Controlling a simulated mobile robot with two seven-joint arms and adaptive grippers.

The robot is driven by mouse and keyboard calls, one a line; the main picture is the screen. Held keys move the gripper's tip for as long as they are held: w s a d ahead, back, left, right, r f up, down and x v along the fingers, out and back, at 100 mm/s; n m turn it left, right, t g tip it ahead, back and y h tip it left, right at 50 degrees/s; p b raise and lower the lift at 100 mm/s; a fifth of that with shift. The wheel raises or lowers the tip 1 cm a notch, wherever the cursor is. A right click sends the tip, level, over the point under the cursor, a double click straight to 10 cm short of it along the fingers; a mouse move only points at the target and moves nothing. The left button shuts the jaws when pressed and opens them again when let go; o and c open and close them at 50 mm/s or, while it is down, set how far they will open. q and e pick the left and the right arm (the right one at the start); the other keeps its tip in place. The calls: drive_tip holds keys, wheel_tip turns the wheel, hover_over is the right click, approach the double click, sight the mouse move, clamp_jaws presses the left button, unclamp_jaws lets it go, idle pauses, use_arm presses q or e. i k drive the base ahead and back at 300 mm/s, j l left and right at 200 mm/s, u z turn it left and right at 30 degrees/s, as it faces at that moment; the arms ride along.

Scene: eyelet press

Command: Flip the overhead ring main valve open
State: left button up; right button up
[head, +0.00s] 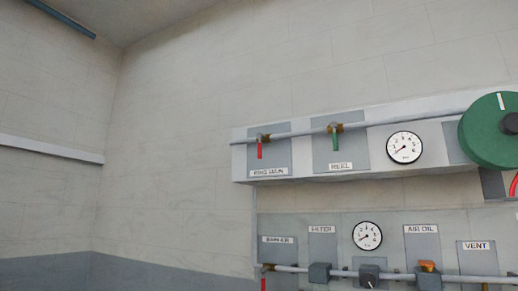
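The ring main valve has a red lever (260,149) that hangs straight down from a brass body (262,137) on the overhead pipe. Its label plate (269,172) sits just below and appears to read RING MAIN. The lever is at right angles to the pipe (380,117). Neither of my grippers is in the head view, so nothing of mine touches the valve.
Right of it are a green REEL lever (335,140), a gauge (404,147) and a large green reel (490,132). Below, a lower panel carries another gauge (367,236), another pipe (455,277) and a red lever (263,284).

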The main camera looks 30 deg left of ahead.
sight(260, 135)
drive_tip(key=i+j+z, duration=0.1)
drive_tip(key=j, duration=0.3)
drive_tip(key=i+j+z, duration=0.1)
drive_tip(key=j, duration=0.35)
drive_tip(key=i+j, duration=0.15)
drive_tip(key=j, duration=0.3)
drive_tip(key=i+j+z, duration=0.15)
drive_tip(key=j, duration=0.3)
drive_tip(key=j+z, duration=0.1)
drive_tip(key=j, duration=0.3)
drive_tip(key=i, duration=0.05)
